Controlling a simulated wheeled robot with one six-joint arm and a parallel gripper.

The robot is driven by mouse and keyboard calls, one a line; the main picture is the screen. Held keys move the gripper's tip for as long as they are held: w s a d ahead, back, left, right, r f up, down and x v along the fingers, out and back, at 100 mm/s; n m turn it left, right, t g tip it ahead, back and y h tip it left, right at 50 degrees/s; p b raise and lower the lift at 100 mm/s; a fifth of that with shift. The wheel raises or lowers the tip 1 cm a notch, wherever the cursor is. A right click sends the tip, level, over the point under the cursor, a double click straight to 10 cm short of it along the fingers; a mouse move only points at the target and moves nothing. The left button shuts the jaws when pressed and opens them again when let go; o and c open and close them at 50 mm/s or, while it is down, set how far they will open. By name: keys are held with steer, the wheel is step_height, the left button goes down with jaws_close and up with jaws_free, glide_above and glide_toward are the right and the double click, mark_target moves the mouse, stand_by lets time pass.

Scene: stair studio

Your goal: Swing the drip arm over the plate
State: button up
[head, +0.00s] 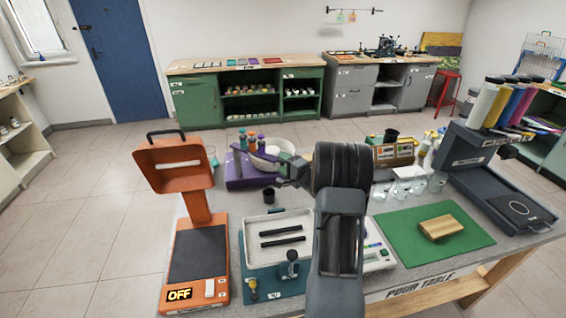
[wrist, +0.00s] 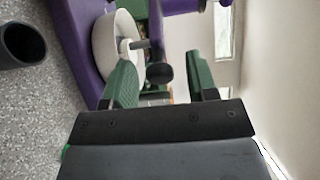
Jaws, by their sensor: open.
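A purple drip station (head: 240,178) stands at the table's back edge, with a white round plate (head: 273,150) on it. In the wrist view the plate (wrist: 112,38) shows at upper left. The purple drip arm (wrist: 156,22) runs toward the camera and ends in a black knob (wrist: 160,73). A short grey rod points from it toward the plate's pale hub; I cannot tell whether its tip is over the plate. My gripper (head: 288,168) is open, its green fingers (wrist: 158,68) either side of the knob, with gaps visible. In the head view my gripper partly hides the station.
A dark cup (head: 269,195) stands in front of the station; it also shows in the wrist view (wrist: 20,45). An orange scale (head: 198,255) and a teal tray unit (head: 278,240) stand nearer. A green mat (head: 400,240) with a wooden block lies right.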

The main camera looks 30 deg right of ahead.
steer(key=shift+w, duration=0.4)
jaws_close()
stand_by(0.4)
